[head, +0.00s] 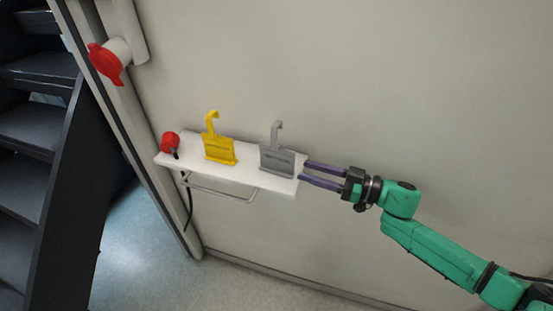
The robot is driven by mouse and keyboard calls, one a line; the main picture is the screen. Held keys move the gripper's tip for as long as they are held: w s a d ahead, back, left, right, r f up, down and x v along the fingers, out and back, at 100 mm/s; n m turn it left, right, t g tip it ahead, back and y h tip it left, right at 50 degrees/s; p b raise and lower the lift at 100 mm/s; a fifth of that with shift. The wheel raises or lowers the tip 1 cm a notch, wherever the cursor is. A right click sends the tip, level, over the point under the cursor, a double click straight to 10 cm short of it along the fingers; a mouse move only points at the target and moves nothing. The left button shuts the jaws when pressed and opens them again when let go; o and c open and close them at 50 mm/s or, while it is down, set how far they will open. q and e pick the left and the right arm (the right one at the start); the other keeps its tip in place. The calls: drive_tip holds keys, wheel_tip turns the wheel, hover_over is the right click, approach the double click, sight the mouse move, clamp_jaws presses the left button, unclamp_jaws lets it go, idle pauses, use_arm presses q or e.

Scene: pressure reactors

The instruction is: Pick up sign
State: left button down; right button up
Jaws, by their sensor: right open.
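Two hook-topped signs stand on a small white wall shelf (225,170). The yellow sign (219,148) is near the shelf's middle and the grey sign (277,160) is near its right end. My right gripper (305,171) comes in from the right with its two purple fingers apart. Its fingertips are at the shelf's right end, just right of the grey sign. Nothing shows between the fingers. Whether a fingertip touches the sign or shelf I cannot tell. My left gripper is not in view.
A small red object (170,142) lies at the shelf's left end. A metal rail (222,194) hangs under the shelf. A red knob (106,62) juts from the wall at upper left. Dark stairs (40,135) stand at far left. The wall above the shelf is clear.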

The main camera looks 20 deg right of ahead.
sight(282, 171)
drive_tip(key=p+x, duration=0.1)
drive_tip(key=x, duration=0.1)
drive_tip(key=p+x, duration=0.1)
drive_tip(key=x, duration=0.2)
drive_tip(key=p+x, duration=0.1)
drive_tip(key=x, duration=0.1)
drive_tip(key=shift+w+a+r, duration=0.3)
drive_tip(key=shift+w+a+f, duration=0.1)
drive_tip(key=shift+w+a, duration=0.05)
drive_tip(key=shift+a, duration=0.05)
drive_tip(key=shift+d, duration=0.1)
clamp_jaws()
